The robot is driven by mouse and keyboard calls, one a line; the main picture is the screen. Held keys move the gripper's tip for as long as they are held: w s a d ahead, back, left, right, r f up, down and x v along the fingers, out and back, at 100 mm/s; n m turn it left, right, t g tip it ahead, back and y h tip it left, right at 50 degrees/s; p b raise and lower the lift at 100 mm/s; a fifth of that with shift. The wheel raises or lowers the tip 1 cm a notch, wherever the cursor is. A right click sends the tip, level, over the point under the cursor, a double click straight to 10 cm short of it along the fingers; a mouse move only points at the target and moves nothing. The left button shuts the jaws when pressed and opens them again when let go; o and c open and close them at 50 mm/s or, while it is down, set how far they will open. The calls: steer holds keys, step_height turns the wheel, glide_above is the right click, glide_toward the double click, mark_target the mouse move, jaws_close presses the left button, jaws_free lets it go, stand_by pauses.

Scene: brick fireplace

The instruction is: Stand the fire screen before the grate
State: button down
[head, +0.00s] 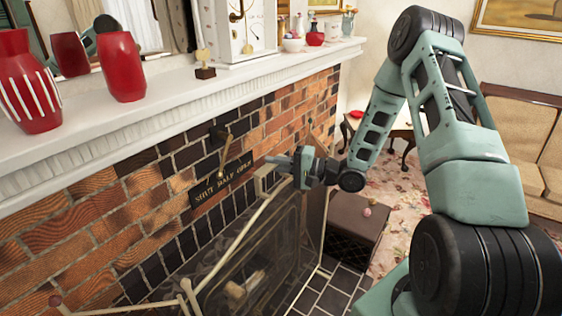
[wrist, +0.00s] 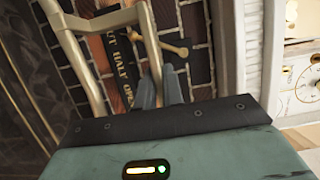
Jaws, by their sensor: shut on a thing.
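The fire screen (head: 262,245) has a pale brass frame and dark see-through mesh. It stands in front of the brick fireplace, low in the head view. My gripper (head: 284,163) is at the top of the screen, shut on its brass handle (head: 263,183). In the wrist view my fingers (wrist: 160,92) close on one bar of the handle (wrist: 148,40), and the mesh (wrist: 20,80) shows at the left. Log-like shapes (head: 245,285) show dimly through the mesh. The grate itself is hard to make out, and the screen's feet are not clearly seen.
A damper plate (head: 222,181) with a brass lever is on the bricks close behind the handle. The white mantel (head: 170,90) holds red vases (head: 122,66) and a clock (head: 240,30). A dark box (head: 352,228) stands right of the screen on the tiled hearth.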

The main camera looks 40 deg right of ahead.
mark_target(286, 216)
step_height(286, 216, down, 15)
steer(key=b, duration=0.9)
steer(key=shift+b, duration=0.3)
steer(key=shift+w+f+b, duration=0.1)
steer(key=shift+f+b, duration=0.75)
steer(key=shift+f, duration=0.9)
stand_by(2.2)
stand_by(0.8)
steer(key=c, duration=1.5)
jaws_free()
steer(key=shift+o, duration=1.2)
steer(key=shift+f, duration=0.2)
steer(key=shift+o, duration=0.7)
